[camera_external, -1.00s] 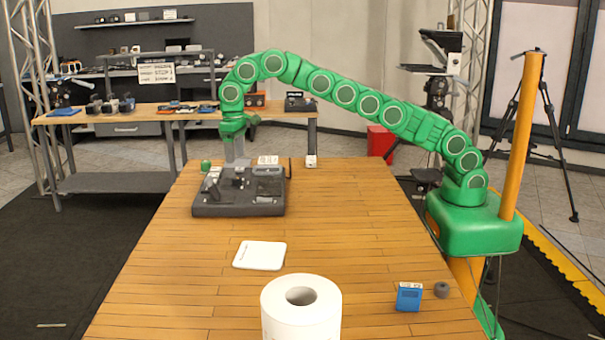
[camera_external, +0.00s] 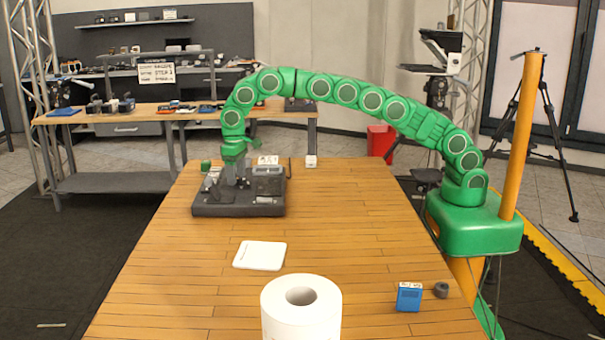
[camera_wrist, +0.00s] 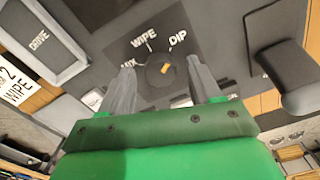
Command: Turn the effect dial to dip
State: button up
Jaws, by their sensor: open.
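The effect dial (camera_wrist: 160,71) is a dark round knob with an orange mark, on the grey console panel (camera_wrist: 100,22). In the wrist view the printed labels MIX, WIPE and DIP (camera_wrist: 178,41) arc around its far side. The orange mark lies toward the upper right of the knob, on the side of WIPE and DIP; its exact setting is hard to tell. My gripper (camera_wrist: 163,82) is open, with one grey finger on each side of the dial; contact cannot be told. In the external view the console (camera_external: 238,207) sits at the table's far left, with my gripper (camera_external: 236,180) low over it.
A dark lever (camera_wrist: 287,72) rises from the console right of the dial. A DRIVE panel (camera_wrist: 42,40) and a card reading 2 WIPE (camera_wrist: 15,82) are at left.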

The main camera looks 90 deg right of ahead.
jog(key=shift+c, duration=0.4)
jog(key=c, duration=0.9)
jog(key=shift+n, duration=0.7)
jog(key=shift+c, duration=0.3)
jog(key=o, duration=1)
jog(key=shift+o, duration=0.2)
jog(key=shift+r, duration=3.85)
